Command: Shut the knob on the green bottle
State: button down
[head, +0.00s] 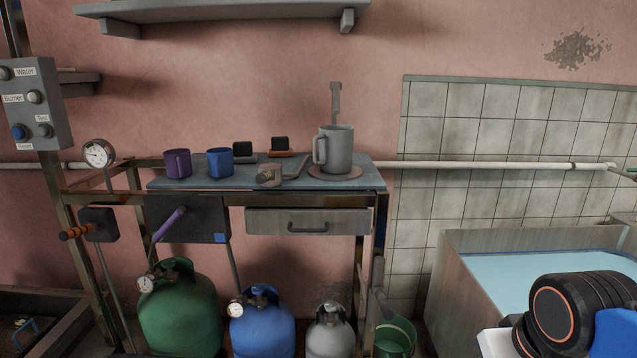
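The green bottle (181,318) stands on the floor at the lower left, under the table, and its base is cut off by the picture's edge. Its dark top (172,268) carries the valve, but the knob is too small and dark to tell its setting. A round gauge (145,284) sits at the left of that top. A purple-ended pipe (168,224) slants from the dark box down toward the bottle top. My gripper is not in view; only links of my arm show at the lower right, well away from the bottle.
A blue bottle (262,330) and a grey bottle (330,338) stand to the right. A green bucket (396,338) follows. The table (225,184) with its drawer (275,222) overhangs the bottles. A dark box (187,219) and a metal post (75,240) are near. A water tank (465,290) stands right.

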aim_at(169, 263)
jog(key=u, duration=1.25)
